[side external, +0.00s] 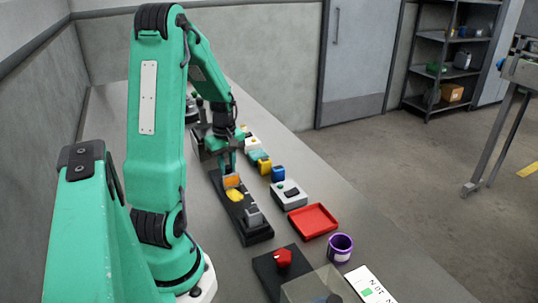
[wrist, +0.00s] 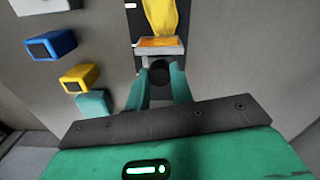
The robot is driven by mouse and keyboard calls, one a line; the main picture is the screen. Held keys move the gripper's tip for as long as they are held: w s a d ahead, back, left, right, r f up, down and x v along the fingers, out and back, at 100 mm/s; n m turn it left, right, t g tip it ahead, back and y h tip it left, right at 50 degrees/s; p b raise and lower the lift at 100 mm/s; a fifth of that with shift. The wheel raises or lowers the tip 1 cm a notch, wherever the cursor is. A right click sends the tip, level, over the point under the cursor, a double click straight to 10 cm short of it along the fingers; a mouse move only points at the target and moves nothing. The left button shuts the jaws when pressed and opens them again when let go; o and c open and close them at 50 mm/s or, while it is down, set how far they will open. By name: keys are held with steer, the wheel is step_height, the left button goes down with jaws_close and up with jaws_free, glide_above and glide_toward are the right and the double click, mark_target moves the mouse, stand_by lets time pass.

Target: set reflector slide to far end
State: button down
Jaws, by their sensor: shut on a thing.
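The reflector slide (side external: 231,181) shows as an orange block on a long black rail (side external: 258,236), toward the rail's far part. In the wrist view the reflector slide (wrist: 160,43) has an orange face in a pale frame, with a dark round knob (wrist: 160,71) on my side. My gripper (side external: 227,168) points down at the slide from above. In the wrist view my gripper (wrist: 160,83) has its two green fingers either side of the knob, shut on it. The fingers partly hide the rail there.
A yellow piece (side external: 236,196) lies next to the slide on the rail, and a grey block (side external: 253,216) stands at the rail's near end. A grey box (side external: 289,194), a red tray (side external: 313,221) and a blue block (side external: 278,173) stand to the right.

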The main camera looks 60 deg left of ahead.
steer(key=a, duration=0.7)
steer(key=c, duration=1.2)
jaws_free()
steer(key=shift+d+r, duration=0.1)
step_height(320, 180, up, 8)
